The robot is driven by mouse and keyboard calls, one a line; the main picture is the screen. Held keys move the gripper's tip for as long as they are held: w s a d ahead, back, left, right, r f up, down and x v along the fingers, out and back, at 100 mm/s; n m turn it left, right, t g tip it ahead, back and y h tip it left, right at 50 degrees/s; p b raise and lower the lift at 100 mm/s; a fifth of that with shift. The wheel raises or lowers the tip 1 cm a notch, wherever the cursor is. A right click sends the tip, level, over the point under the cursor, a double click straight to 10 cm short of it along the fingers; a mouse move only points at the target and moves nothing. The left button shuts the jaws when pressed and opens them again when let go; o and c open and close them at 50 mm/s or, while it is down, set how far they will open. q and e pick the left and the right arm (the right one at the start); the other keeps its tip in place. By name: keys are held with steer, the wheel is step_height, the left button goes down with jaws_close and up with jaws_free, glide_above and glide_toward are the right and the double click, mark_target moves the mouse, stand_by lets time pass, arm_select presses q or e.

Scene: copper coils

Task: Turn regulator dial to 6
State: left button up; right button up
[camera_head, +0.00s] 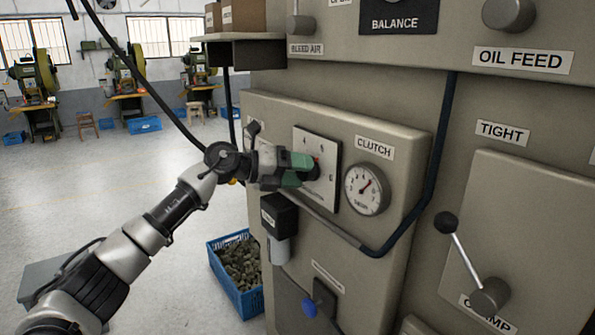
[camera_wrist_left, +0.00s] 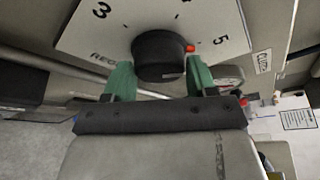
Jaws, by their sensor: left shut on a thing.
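The regulator dial is a black round knob (camera_wrist_left: 160,55) with a red pointer mark (camera_wrist_left: 190,48) on its right side in the left wrist view. It sits on a white scale plate (camera_wrist_left: 85,32) on which 3 and 5 are readable; the red mark is close to the 5 side. My left gripper (camera_wrist_left: 160,80) has its green fingers on either side of the knob and is shut on it. In the head view the gripper (camera_head: 306,170) covers much of the knob, in front of the white plate (camera_head: 329,193). My right gripper is not in view.
A round clutch gauge (camera_head: 367,189) is just right of the plate. A dark pipe (camera_head: 425,190) runs around the panel, and a black box (camera_head: 279,215) sits below the gripper. A ball-ended clamp lever (camera_head: 462,252) is farther right. A blue crate (camera_head: 237,272) stands on the floor.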

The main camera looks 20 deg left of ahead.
arm_select(q)
steer(key=shift+f+m+y, duration=0.1)
steer(key=shift+m+y, duration=0.6)
steer(key=shift+m, duration=0.4)
steer(key=shift+f+m+t+y+b, duration=0.1)
steer(key=shift+m+t+y+b, duration=0.4)
steer(key=shift+m, duration=0.4)
steer(key=m+t+y+b, duration=0.1)
steer(key=m+y+b, duration=0.1)
steer(key=m+b, duration=0.1)
steer(key=shift+d, duration=0.1)
steer(key=shift+m, duration=0.4)
steer(key=o, duration=0.9)
